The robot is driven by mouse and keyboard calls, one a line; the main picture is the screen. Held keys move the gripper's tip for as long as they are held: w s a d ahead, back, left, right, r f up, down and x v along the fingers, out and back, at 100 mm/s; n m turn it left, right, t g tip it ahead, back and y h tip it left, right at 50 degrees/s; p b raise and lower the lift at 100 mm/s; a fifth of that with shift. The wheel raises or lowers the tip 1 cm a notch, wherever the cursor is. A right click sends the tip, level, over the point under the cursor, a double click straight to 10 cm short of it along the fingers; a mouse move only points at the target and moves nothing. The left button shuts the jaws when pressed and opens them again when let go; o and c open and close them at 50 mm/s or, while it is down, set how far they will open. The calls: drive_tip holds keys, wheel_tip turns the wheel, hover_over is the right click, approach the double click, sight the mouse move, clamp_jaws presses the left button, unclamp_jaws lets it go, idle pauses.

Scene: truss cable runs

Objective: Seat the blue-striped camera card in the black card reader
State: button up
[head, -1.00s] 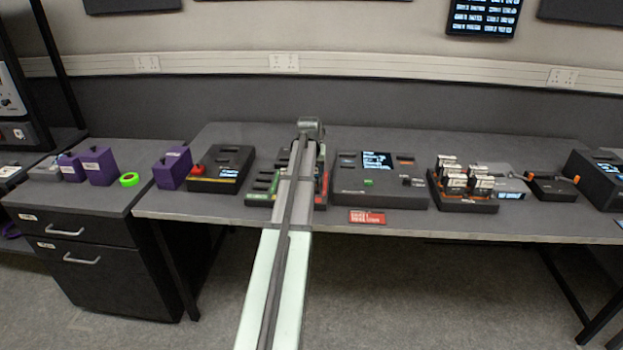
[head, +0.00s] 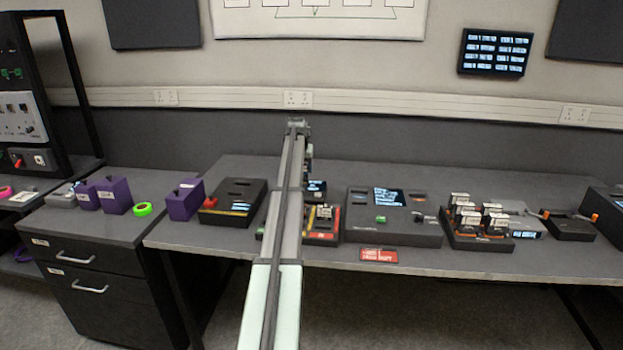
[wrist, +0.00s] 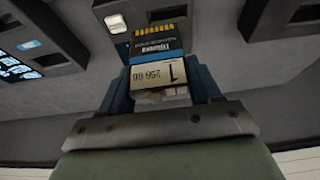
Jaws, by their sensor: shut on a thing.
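My gripper (wrist: 162,88) is shut on a memory card (wrist: 160,52) in the wrist view. The card has a row of gold contacts at its far end, a dark blue printed face and a white label reading 256 GB and 1, upside down. The card is held clear of the bench. In the head view my arm hides most of the gripper and the card. Several black units stand on the bench, including one with a red button (head: 238,190) and a wide one with a lit screen (head: 393,232). I cannot tell which is the card reader.
A rack of upright cards (head: 478,240) stands right of the wide unit. A red label (head: 379,255) sits at the bench's front edge. A slotted dark unit (wrist: 150,12) shows in the wrist view.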

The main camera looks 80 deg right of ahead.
wheel_tip(320, 180, down, 6)
drive_tip(key=w+d, duration=0.2)
drive_tip(key=shift+d, duration=0.25)
idle(0.6)
drive_tip(key=shift+f, duration=1.8)
idle(3.1)
drive_tip(key=o, duration=1.3)
drive_tip(key=shift+r, duration=0.1)
